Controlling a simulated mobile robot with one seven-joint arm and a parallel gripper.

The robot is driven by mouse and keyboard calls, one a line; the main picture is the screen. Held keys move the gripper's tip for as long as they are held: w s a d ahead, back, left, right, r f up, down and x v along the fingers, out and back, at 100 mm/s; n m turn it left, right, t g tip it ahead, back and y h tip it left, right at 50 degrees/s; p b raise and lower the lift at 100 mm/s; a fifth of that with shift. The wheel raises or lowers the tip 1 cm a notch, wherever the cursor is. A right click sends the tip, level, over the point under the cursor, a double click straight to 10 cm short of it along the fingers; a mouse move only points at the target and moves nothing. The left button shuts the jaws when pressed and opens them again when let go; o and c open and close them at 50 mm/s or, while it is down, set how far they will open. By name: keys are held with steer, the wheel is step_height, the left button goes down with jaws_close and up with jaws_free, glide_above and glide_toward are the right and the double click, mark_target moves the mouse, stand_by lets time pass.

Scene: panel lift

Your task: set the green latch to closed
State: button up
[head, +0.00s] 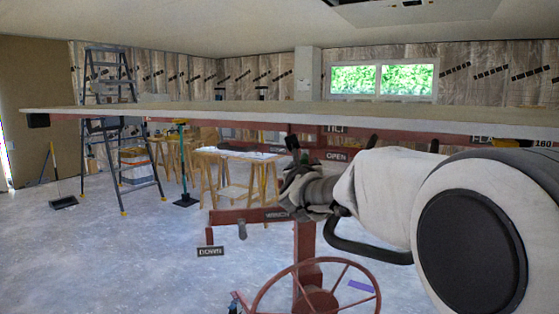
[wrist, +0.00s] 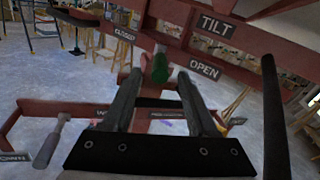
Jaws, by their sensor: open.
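The green latch (wrist: 160,66) shows in the wrist view as a green knob on the red lift frame. It lies between the CLOSED label (wrist: 124,34) at upper left and the OPEN label (wrist: 204,69) at right. I cannot tell exactly which setting it has. My gripper (wrist: 159,78) is open, its two fingers on either side of the knob as seen in the picture. Whether they touch it is unclear. In the head view my arm reaches the frame below the OPEN label (head: 337,156), and the latch is hidden there.
A wide panel (head: 230,112) lies across the lift above my arm. A red handwheel (head: 315,292) stands below, with a winch bar (head: 265,215) and DOWN label (head: 210,252) at left. A stepladder (head: 110,130) and sawhorses (head: 240,165) stand behind.

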steer(key=shift+w+d, duration=0.25)
steer(key=shift+w, duration=0.9)
steer(key=shift+w+d, duration=0.2)
steer(key=shift+w, duration=0.95)
steer(key=shift+c, duration=0.2)
jaws_close()
